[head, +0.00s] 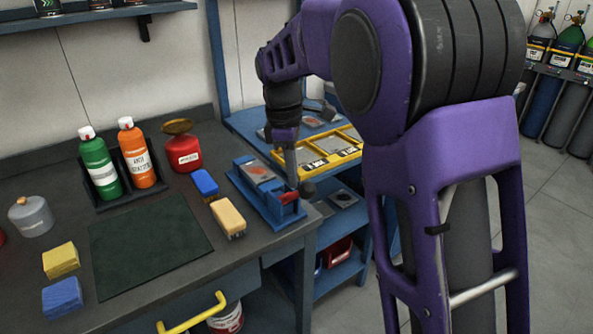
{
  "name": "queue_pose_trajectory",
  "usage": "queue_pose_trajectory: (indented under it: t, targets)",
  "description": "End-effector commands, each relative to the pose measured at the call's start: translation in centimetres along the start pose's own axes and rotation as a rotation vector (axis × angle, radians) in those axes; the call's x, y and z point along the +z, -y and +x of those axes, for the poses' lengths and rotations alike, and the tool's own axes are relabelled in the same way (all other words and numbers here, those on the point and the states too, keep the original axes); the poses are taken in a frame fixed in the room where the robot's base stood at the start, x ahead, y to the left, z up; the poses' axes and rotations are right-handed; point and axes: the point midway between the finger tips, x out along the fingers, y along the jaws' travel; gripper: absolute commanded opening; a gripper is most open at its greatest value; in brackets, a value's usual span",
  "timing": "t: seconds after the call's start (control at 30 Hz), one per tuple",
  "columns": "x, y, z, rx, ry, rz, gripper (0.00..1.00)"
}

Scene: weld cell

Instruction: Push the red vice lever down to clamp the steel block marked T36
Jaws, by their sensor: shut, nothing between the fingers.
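A blue vice (270,208) stands near the right edge of the dark bench. A grey steel block (256,171) with a reddish patch lies in the vice; I cannot read any marking on it. The red lever (289,197) is at the vice's front right end, and a dark round knob (307,188) shows beside it. My gripper (292,184) points down at the lever, shut and empty. Its tips are at or just behind the lever; I cannot tell whether they touch it. My purple arm covers the area right of the vice.
A red can (183,152) and green (98,160) and orange (135,150) bottles stand behind. A dark mat (150,240) lies clear. A blue shelf unit (340,262) adjoins the bench.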

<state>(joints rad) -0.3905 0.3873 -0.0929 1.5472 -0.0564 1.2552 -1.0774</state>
Motion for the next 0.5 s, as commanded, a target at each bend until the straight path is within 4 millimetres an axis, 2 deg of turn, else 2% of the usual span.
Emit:
queue_pose_trajectory:
  t: [0.23, 0.5]
  targets:
    - [-2.5, 0.0, -1.7, -0.001, 0.001, -0.001, 0.0]
    - [-2.7, 0.0, -1.3, 0.0, 0.0, 0.0, 0.0]
